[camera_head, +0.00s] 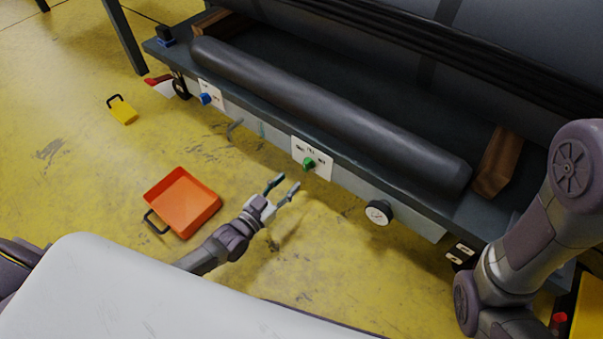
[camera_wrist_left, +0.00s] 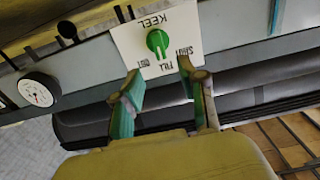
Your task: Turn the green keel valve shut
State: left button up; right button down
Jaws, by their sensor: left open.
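The green keel valve (camera_head: 308,163) is a small knob on a white label plate (camera_head: 325,169) on the bench's front face. In the left wrist view the knob (camera_wrist_left: 158,42) shows large and upside down, with KEEL, SHUT, FILL and OUT printed around it. Its pointer seems to lie toward FILL, but I cannot be sure. My left gripper (camera_head: 284,186) is open and empty, just short of the valve and apart from it. In the wrist view its two fingers (camera_wrist_left: 160,75) point at the plate. My right gripper is out of view; only my right arm shows.
A blue valve (camera_head: 206,99) sits farther left on the bench front. A pressure gauge (camera_head: 378,212) is to the right. A grey inflated tube (camera_head: 330,115) lies on the bench. An orange tray (camera_head: 182,203) and a yellow box (camera_head: 122,110) stand on the open yellow floor.

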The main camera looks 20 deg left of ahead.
aim_at(304, 166)
pick_arm(q)
jog(key=b+x, duration=0.1)
jog(key=x, duration=0.2)
jog(key=b+x, duration=0.1)
jog(key=x, duration=0.2)
jog(key=shift+f+b, duration=0.2)
jog(key=shift+b, duration=0.15)
jog(key=shift+w+d+r, duration=0.15)
jog(key=shift+w, duration=0.4)
grip_shut()
